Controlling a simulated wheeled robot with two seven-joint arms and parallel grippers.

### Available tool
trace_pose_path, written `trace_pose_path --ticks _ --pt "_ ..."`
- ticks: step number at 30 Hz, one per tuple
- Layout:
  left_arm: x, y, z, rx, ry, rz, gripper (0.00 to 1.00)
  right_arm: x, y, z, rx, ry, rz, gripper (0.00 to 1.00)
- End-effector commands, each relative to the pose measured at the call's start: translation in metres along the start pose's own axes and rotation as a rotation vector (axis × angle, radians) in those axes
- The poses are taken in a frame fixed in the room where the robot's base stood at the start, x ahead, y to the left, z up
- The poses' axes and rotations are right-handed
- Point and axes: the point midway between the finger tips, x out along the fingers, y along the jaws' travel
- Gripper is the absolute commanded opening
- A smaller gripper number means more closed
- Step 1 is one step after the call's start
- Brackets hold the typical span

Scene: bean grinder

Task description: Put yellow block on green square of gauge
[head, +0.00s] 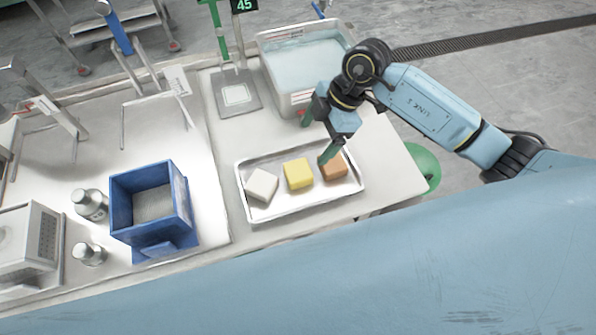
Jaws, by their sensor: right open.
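A yellow block (298,174) lies on a shallow metal tray (300,206) between a white block (262,185) and an orange-brown block (334,167). My right gripper (317,137) is open and empty at the tray's far side, above the yellow and orange-brown blocks. One finger reaches down close to the orange-brown block; I cannot tell whether it touches. The gauge seems to be the grey plate with a pale square (236,95), a green post and a display reading 45 (244,5). I cannot make out a green square on its plate. My left gripper is not in view.
A blue open box (150,203) and two bottles stand at the left on the table. A green round object (423,168) sits beyond the table's right edge.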

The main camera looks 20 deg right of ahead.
Motion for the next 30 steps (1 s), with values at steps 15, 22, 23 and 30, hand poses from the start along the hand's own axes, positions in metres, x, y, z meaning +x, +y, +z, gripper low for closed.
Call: trace_pose_path --ticks 15,22,23,30 --pt "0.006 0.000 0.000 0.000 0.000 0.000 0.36 0.077 -0.001 0.006 0.011 -0.021 -0.008 0.85" --pt "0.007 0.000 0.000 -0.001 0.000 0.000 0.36 0.099 -0.002 0.007 0.011 -0.019 -0.010 0.85" --pt "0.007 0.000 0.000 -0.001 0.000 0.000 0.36 0.104 -0.002 0.008 0.012 -0.019 -0.010 0.85" --pt "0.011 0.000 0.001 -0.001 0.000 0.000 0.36 0.131 -0.002 0.009 0.010 -0.020 -0.008 0.85"
